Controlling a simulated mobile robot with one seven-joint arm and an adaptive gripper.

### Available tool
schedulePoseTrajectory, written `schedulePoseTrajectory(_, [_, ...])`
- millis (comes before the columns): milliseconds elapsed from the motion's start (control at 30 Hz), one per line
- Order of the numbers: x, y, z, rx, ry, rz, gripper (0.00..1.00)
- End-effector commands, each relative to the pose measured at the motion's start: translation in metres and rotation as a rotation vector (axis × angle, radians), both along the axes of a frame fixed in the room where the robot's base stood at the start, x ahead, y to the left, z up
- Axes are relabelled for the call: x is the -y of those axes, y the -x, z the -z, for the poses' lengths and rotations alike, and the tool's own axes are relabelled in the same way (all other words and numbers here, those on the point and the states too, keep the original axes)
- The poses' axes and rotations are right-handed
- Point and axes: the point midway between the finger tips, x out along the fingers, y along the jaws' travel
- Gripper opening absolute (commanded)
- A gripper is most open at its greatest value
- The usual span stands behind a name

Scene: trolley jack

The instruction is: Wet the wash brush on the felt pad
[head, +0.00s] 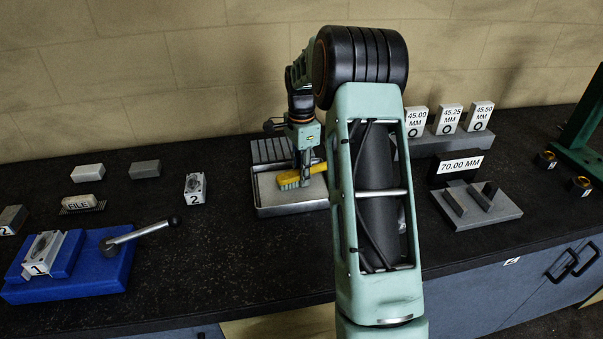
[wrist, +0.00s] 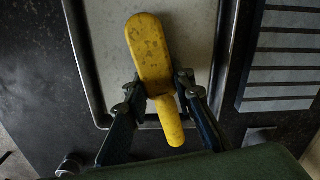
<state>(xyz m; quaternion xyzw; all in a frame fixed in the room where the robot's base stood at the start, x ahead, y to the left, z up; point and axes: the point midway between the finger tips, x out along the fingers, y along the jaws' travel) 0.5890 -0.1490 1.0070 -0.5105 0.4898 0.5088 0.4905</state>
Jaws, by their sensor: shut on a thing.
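The wash brush has a yellow back and handle (head: 317,168), with pale bristles below it. In the wrist view the brush (wrist: 150,50) points away from my gripper, its handle end between the fingers. My gripper (head: 304,170) is shut on the brush; it also shows in the wrist view (wrist: 158,92). The felt pad (head: 268,190) is a pale sheet in a metal tray (head: 290,211); the pad fills much of the upper wrist view (wrist: 107,40). The brush is over the pad. I cannot tell whether the bristles touch it.
A slotted grey block (head: 268,150) stands behind the tray. Gauge blocks on a stand (head: 440,142) and a grey plate (head: 497,212) are at right. My arm hides the bench's middle.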

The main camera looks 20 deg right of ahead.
Motion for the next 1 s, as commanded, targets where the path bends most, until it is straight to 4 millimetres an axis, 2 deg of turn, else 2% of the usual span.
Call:
schedulePoseTrajectory(367, [0.000, 0.001, -0.002, -0.005, -0.001, 0.000, 0.03])
schedulePoseTrajectory(1000, [0.000, 0.000, -0.055, -0.001, 0.000, -0.001, 0.03])
